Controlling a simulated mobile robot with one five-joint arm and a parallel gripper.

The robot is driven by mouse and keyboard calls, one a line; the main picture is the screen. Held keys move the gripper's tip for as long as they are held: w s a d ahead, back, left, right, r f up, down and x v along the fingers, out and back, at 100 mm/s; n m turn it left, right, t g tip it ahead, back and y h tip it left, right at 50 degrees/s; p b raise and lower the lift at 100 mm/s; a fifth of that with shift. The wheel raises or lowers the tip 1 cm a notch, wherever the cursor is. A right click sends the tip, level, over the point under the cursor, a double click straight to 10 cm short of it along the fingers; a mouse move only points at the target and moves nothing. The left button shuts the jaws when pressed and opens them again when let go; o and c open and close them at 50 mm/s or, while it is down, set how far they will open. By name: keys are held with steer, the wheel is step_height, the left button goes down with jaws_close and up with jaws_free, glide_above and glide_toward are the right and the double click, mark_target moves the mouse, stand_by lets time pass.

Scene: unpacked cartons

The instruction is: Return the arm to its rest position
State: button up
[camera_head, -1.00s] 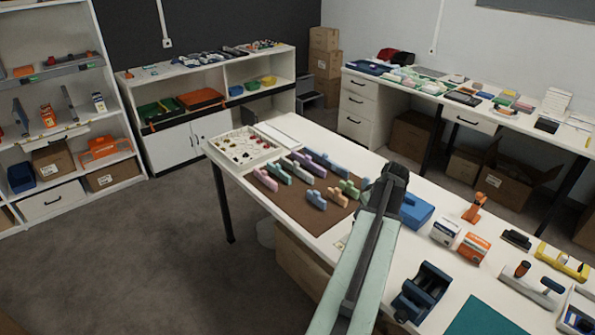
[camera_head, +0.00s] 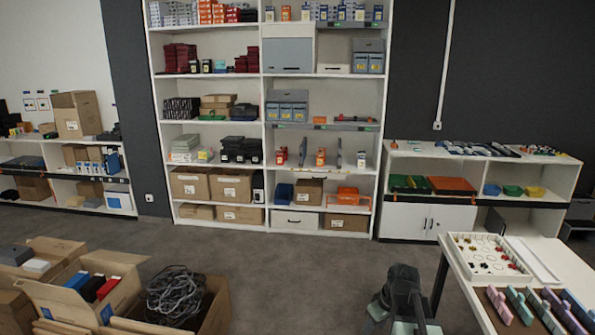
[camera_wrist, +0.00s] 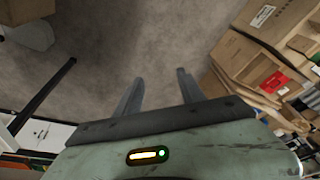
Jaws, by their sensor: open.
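My gripper (camera_wrist: 159,76) is open and empty in the wrist view. Its two dark fingers stand apart over bare grey carpet, with nothing between them. In the head view my arm (camera_head: 402,290) shows at the bottom, right of centre, with a dark joint and pale green links. It is left of the white table (camera_head: 446,252), over the floor. The fingers cannot be made out in the head view.
Open cartons stand at lower left, one with a coiled black cable (camera_head: 178,293). A tall stocked shelf (camera_head: 262,150) and a low cabinet (camera_head: 425,222) line the back wall. The table holds a white tray (camera_head: 486,275) and several pastel pieces. Carpet between is clear.

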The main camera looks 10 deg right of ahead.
steer(key=s+a+m+g+h, duration=0.1)
steer(key=s+a+m, duration=0.3)
steer(key=a, duration=1.1)
steer(key=s+g, duration=0.1)
steer(key=s, duration=0.2)
steer(key=shift+a+f+m+g, duration=0.3)
steer(key=shift+f+m, duration=0.1)
steer(key=shift+c, duration=1.1)
steer(key=shift+d, duration=0.1)
